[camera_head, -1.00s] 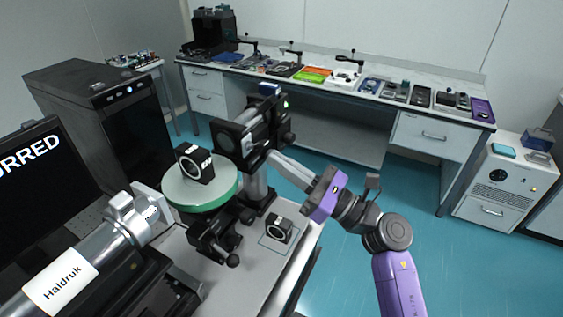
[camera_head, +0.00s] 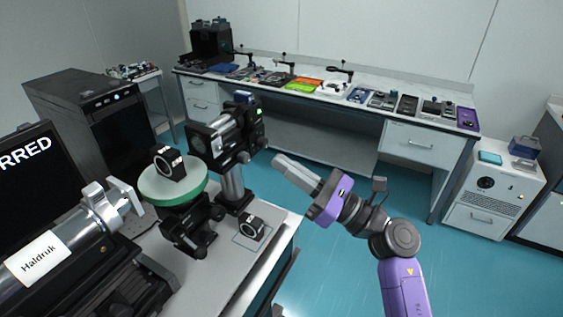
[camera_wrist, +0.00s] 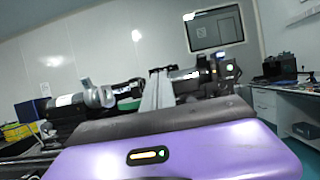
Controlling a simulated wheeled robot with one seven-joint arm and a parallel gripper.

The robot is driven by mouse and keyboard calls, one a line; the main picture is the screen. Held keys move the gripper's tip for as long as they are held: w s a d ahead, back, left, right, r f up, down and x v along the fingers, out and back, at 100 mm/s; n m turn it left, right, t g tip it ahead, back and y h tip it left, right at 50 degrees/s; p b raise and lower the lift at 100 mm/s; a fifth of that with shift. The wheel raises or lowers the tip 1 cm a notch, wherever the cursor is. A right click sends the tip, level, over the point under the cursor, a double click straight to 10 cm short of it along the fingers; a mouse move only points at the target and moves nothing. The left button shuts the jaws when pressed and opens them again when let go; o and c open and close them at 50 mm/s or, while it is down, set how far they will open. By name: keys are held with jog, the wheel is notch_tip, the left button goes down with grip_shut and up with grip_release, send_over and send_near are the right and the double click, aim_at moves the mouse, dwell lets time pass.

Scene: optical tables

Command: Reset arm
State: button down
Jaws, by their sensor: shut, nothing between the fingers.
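My gripper (camera_head: 280,164) is shut and empty. In the head view its grey fingers point up and left from the purple wrist, in front of the far bench and apart from the optics on the near table. In the wrist view the shut fingers (camera_wrist: 158,90) stand above the purple housing, with the optics behind them. My purple arm rises from the lower right of the head view, over open floor.
The near table (camera_head: 215,268) holds a green-rimmed round stage (camera_head: 150,190) with a black mount, a post-mounted device (camera_head: 222,140), a small ring mount (camera_head: 250,228) and a cylinder labelled Haldruk (camera_head: 70,245). A long bench (camera_head: 300,80) with several trays stands behind.

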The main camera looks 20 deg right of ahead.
notch_tip(320, 180, up, 5)
jog(key=s+d+m+t+h, duration=0.1)
jog(key=s+d+m+t, duration=0.2)
jog(key=m, duration=0.5)
jog(key=s+f+m+t+h, duration=0.35)
jog(key=s+m+h, duration=0.3)
jog(key=m, duration=0.75)
jog(key=s+a+f+m+g+h, duration=0.1)
jog(key=s+f+m+g+h, duration=0.1)
jog(key=s+f+m, duration=0.4)
jog(key=s+a+f+m+g+h, duration=0.1)
jog(key=s+f+m+g, duration=0.3)
jog(key=s, duration=0.9)
jog(key=s+a+f+m+g+h, duration=0.2)
jog(key=s+f+m+g+h, duration=0.1)
jog(key=s+f+m, duration=0.5)
jog(key=s+m, duration=0.2)
jog(key=m, duration=0.1)
jog(key=shift+s+f, duration=0.2)
jog(key=shift+f, duration=0.15)
